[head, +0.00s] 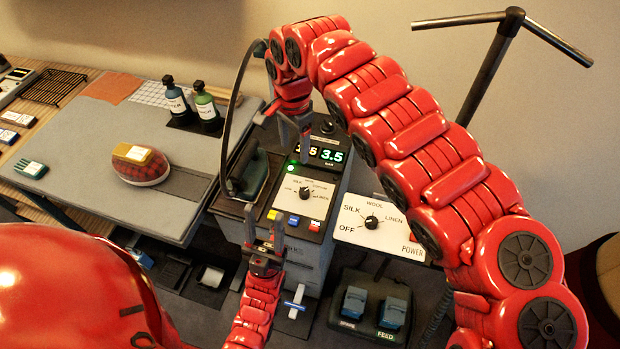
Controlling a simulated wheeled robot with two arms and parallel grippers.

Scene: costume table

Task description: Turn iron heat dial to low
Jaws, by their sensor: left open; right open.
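A black dial (304,192) sits on the white sloping panel of the grey iron station (334,176). Small labels ring it; one at its left appears to read LOW. Its pointer direction is too small to tell. A second black dial (372,222) is on a separate white panel marked OFF, SILK, WOOL and LINEN. The iron (251,172) stands upright left of the station panel. My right gripper (295,140) is open, pointing down above the station, beside the lit display and apart from the dial. My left gripper (265,234) is open and empty, below and left of the dial.
Red, yellow and blue buttons (293,220) lie just below the first dial. A grey ironing board (130,215) at left bears a red pincushion (141,165) and two bottles (191,103). Foot pedals (372,306) are low at right. A black T-shaped stand (490,68) rises behind my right arm.

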